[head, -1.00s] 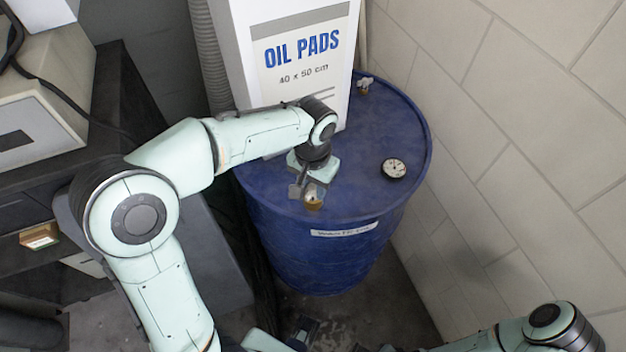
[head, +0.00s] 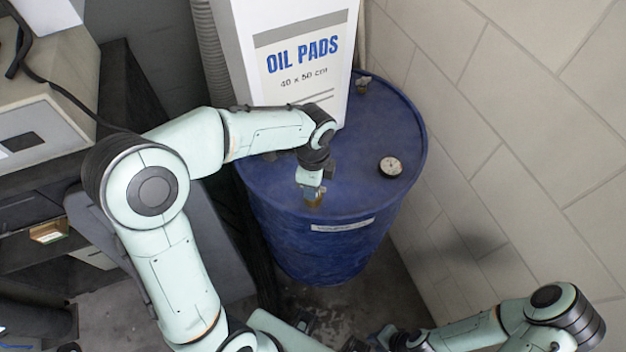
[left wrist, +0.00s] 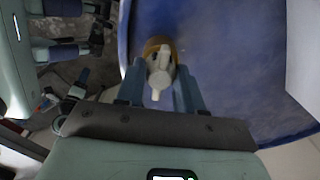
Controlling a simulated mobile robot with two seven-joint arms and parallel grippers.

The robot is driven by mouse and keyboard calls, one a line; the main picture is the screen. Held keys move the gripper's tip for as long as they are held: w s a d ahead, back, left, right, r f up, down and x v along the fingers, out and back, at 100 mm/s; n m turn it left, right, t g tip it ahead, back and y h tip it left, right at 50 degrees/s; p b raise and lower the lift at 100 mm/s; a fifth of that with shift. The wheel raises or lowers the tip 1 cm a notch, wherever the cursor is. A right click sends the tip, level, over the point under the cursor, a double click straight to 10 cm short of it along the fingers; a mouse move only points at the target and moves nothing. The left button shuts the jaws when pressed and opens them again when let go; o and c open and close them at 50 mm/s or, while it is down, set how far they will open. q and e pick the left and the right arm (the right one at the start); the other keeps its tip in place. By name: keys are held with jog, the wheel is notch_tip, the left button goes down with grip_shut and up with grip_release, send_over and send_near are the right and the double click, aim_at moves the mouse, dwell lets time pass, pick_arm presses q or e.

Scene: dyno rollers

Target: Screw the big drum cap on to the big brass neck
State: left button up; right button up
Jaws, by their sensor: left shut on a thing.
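The cap (left wrist: 161,69) is cream with wing-like tabs and sits between my left gripper's fingers in the left wrist view. My left gripper (head: 314,192) is shut on it, above the front rim of the blue drum (head: 355,240). The brass neck (left wrist: 154,43) shows as a gold ring right behind the cap, and as a brass bit (head: 314,202) below the fingers in the head view. Cap and neck look in line; whether the threads are engaged is hidden. My right gripper (head: 378,341) is low, in front of the drum; its finger opening is unclear.
A white OIL PADS box (head: 300,60) stands on the drum's back left. A round gauge (head: 390,167) lies on the drum top at right, and a smaller brass fitting (head: 362,84) is at the back. A block wall (head: 510,130) closes the right side.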

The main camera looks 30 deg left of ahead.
pick_arm(q)
jog(key=shift+r, duration=0.15)
jog(key=o, duration=1.2)
jog(key=shift+c, duration=0.2)
notch_tip(320, 180, up, 13)
jog(key=p, duration=0.1)
jog(key=shift+r+p, duration=0.15)
jog(key=shift+p, duration=0.25)
pick_arm(e)
jog(key=shift+w+r, duration=0.4)
jog(key=shift+r, duration=0.2)
jog(key=shift+w+r, duration=0.35)
jog(key=shift+r, duration=0.2)
pick_arm(q)
jog(key=shift+c, duration=0.7)
notch_tip(320, 180, down, 14)
jog(key=b, duration=0.7)
jog(key=shift+r, duration=0.15)
pick_arm(e)
jog(key=s+f, duration=0.4)
jog(key=f, duration=0.4)
jog(key=shift+f, duration=0.25)
